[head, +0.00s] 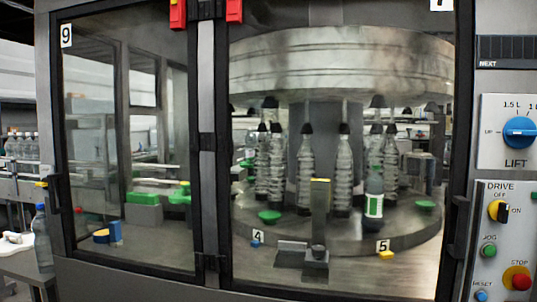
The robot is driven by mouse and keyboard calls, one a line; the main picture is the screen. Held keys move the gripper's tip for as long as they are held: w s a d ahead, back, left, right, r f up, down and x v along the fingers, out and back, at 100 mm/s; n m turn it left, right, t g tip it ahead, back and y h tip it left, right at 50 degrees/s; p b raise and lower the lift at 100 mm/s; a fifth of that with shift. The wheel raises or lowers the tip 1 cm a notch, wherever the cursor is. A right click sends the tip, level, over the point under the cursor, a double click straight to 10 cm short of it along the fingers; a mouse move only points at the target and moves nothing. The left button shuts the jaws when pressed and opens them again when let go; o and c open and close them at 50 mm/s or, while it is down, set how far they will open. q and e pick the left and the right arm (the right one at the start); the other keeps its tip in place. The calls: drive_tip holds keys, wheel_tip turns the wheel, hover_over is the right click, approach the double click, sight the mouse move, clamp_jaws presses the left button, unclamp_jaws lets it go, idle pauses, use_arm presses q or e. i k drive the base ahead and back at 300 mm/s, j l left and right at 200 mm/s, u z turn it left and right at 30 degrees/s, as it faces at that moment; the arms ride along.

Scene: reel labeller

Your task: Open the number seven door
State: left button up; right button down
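The number seven door (466,120) is the right-hand glazed door of the machine, with a black frame. Its white number plate (441,4) is at the top right and is partly cut off by the picture's upper edge. The door looks shut. A dark fitting (460,202) sits on its right frame side; I cannot tell whether it is a handle or a hinge. A red block (234,10) is at its top left corner. Neither of my grippers is in view.
The number nine door (194,150) adjoins on the left, with its own red block (178,13). Bottles (307,170) stand on a carousel behind the glass. A control panel (506,240) with knobs and buttons is right of the doors. A bottle (42,240) stands at the far left.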

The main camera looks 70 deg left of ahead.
sight(226, 12)
drive_tip(key=k+l+u, duration=0.1)
drive_tip(key=u, duration=1.65)
